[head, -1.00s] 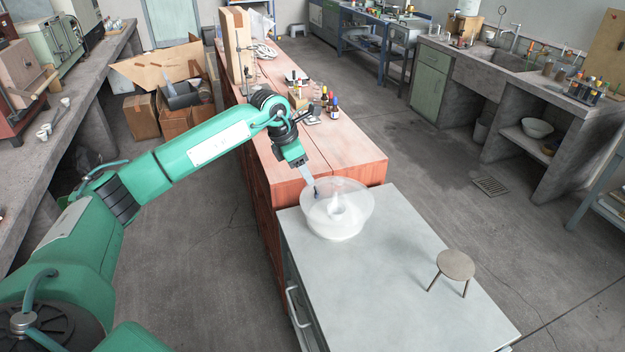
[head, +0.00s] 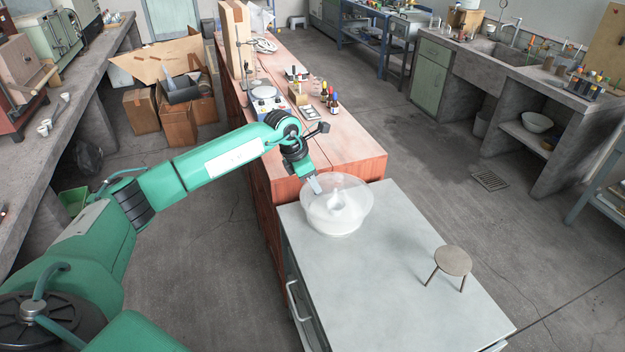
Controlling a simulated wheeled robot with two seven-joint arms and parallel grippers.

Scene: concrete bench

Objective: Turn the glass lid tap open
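A clear glass vessel with a lid (head: 340,217) stands on the grey bench top, near its far left corner. A pale knob or tap shape (head: 338,200) shows at its middle, blurred by the glass. My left gripper (head: 315,186) reaches down from the upper left to the vessel's left rim. Its fingertips overlap the rim in the picture; I cannot tell whether they touch the glass or whether they are open. My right gripper is not in view.
A small round three-legged stand (head: 453,261) is on the right part of the grey bench top (head: 400,290). The bench between is clear. Behind, a reddish wooden bench (head: 350,150) holds small bottles (head: 330,100) and a balance-like device (head: 266,100).

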